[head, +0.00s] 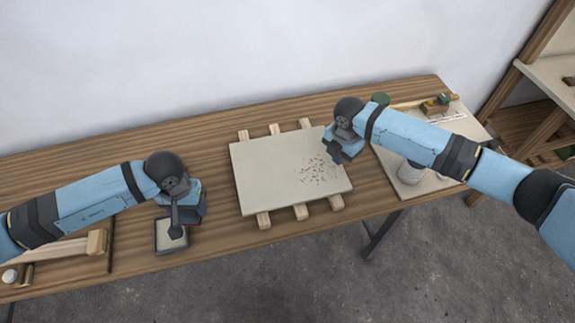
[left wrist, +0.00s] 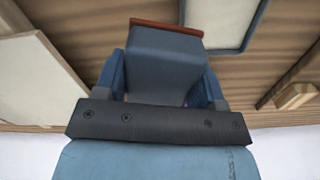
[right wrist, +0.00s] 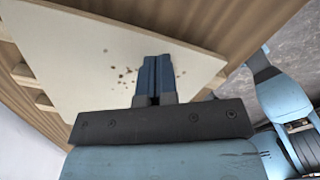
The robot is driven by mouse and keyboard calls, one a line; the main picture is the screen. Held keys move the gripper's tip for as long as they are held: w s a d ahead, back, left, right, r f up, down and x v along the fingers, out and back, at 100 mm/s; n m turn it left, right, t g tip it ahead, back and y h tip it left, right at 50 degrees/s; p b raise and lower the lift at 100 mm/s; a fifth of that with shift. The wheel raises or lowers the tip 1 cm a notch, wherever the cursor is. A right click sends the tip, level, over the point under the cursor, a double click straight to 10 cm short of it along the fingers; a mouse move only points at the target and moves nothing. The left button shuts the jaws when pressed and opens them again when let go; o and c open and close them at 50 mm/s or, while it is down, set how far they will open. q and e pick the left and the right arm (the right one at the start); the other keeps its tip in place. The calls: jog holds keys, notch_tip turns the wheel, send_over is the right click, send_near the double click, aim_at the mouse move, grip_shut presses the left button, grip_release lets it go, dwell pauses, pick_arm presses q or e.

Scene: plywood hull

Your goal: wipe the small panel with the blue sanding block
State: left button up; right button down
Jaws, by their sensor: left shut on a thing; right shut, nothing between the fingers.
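The small panel (head: 285,175) is a pale board lying flat on wooden slats in the middle of the bench, with reddish-brown specks on its right part. My left gripper (head: 190,210) is left of the panel, near a small shallow tray (head: 160,243). It is shut on the blue sanding block (left wrist: 165,65), a blue-grey block with a reddish-brown strip at its far end. My right gripper (head: 340,152) is shut and empty at the panel's right edge. In the right wrist view its closed fingers (right wrist: 157,78) are in front of the panel beside the specks (right wrist: 127,72).
A pale board (head: 432,180) on the right holds a whitish container (head: 411,172) and small items. A wooden bar (head: 97,242) lies at the left end of the bench. A shelf rack (head: 545,80) stands at the far right. The bench between tray and panel is clear.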

pick_arm(q)
jog(key=shift+f+b, duration=0.45)
pick_arm(e)
jog(key=shift+f, duration=1)
jog(key=shift+r, duration=0.1)
pick_arm(q)
notch_tip(320, 180, up, 6)
jog(key=p, duration=0.6)
jog(key=shift+r, duration=0.15)
pick_arm(e)
notch_tip(320, 180, up, 6)
jog(key=shift+r, duration=0.1)
pick_arm(q)
jog(key=shift+f, duration=0.25)
pick_arm(e)
jog(key=shift+r, duration=0.4)
pick_arm(q)
jog(key=shift+f+b, duration=0.85)
jog(key=shift+b, duration=0.1)
pick_arm(e)
notch_tip(320, 180, up, 11)
